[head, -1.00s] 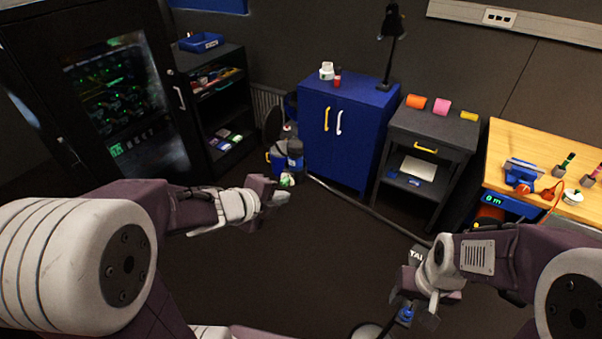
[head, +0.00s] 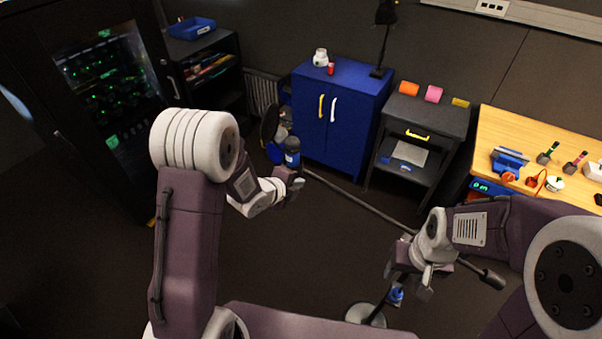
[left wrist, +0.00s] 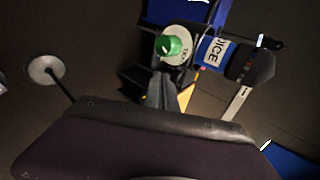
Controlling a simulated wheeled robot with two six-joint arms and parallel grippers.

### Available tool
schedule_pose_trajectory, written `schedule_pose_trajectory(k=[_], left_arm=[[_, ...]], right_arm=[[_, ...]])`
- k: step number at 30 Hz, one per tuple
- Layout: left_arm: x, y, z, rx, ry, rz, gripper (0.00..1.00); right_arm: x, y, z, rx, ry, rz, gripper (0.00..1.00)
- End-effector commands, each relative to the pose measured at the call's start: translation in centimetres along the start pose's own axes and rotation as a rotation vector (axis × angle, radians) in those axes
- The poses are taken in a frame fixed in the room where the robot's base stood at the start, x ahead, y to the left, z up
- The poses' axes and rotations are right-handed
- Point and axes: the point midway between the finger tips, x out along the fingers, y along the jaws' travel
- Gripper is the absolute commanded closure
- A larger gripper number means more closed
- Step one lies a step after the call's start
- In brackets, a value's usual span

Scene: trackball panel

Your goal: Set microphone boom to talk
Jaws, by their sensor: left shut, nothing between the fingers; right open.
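The microphone boom (head: 350,196) is a long thin dark rod slanting across the head view, with a dark counterweight (head: 492,279) at its right end. Its round base (head: 362,314) is on the floor. At the far end is a dark microphone (left wrist: 252,66) with a blue lettered collar (left wrist: 213,52), partly reading "ICE". Beside it is a green knob on a white lettered disc (left wrist: 172,46). My left gripper (head: 296,184) is shut and empty, just below the microphone end. My right gripper (head: 408,285) is open by the stand, near a blue part (head: 396,296); the boom's pivot is hidden there.
A blue cabinet (head: 338,120) and a dark side table (head: 425,115) stand behind the boom. A wooden workbench (head: 520,130) with small tools is at the right. A dark shelf (head: 205,75) and a glass-fronted rack (head: 105,95) are at the left. The floor between is clear.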

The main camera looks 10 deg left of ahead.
Motion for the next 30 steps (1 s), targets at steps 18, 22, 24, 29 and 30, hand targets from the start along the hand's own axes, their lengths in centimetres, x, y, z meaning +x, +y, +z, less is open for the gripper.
schedule_pose_trajectory(k=[18,22,24,29,30], left_arm=[[1.4,-1.7,0.0,-0.001,0.001,0.001,1.0],[1.6,-2.1,0.1,0.005,0.008,0.0,1.0],[1.9,-2.3,0.2,0.011,0.016,0.001,1.0],[3.1,-3.4,0.5,0.035,0.048,0.002,1.0],[3.5,-3.7,0.7,0.044,0.058,0.001,1.0]], right_arm=[[-1.4,0.0,-0.2,0.0,0.001,0.0,0.48],[-1.7,0.0,-0.2,0.0,0.001,0.0,0.48],[-2.0,0.0,-0.2,0.0,0.001,0.0,0.48],[-3.1,-0.1,-0.3,0.0,0.001,0.0,0.48],[-3.4,-0.1,-0.4,0.0,0.001,0.0,0.48]])
